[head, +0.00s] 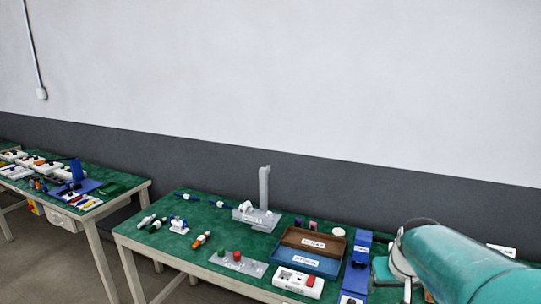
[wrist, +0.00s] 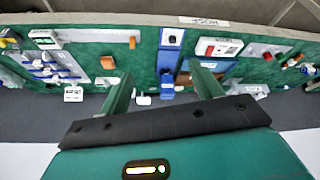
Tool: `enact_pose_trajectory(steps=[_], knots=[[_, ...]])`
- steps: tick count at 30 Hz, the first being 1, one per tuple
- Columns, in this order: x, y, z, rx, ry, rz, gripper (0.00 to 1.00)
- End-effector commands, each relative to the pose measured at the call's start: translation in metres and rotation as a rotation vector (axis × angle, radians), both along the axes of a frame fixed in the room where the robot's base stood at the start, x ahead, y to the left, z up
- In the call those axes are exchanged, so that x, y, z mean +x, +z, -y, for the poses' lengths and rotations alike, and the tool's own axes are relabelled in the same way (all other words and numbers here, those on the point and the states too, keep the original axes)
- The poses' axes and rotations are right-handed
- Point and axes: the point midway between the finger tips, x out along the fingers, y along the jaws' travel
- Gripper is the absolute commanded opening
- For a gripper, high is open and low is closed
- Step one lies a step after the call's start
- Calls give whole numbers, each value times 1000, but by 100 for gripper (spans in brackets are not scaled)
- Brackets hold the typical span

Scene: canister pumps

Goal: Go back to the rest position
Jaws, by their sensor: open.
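My gripper (wrist: 162,90) shows in the wrist view with its two green fingers spread wide and nothing between them. It hangs above the green-topped workbench, which appears upside down in that view. In the head view my teal arm fills the lower right corner, and the fingers are not clearly visible there. The workbench (head: 150,238) stands in front of the wall in the head view. No object touches the fingers as far as I can see.
The bench holds a brown tray (head: 290,236), a blue tray (head: 283,262), a white switch box (head: 298,284), a grey stand (head: 264,190) and a blue fixture (head: 357,268). A second bench (head: 125,186) stands at left, with a gap between. Air above both is clear.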

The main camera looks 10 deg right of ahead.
Motion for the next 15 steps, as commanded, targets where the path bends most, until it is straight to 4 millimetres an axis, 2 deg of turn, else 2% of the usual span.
enact_pose_trajectory(steps=[1,6,10,15], knots=[[-9,10,-27,-4,34,12,65],[-47,27,-95,1,115,35,65],[-81,32,-136,13,174,55,65],[-115,31,-165,31,225,70,65]])
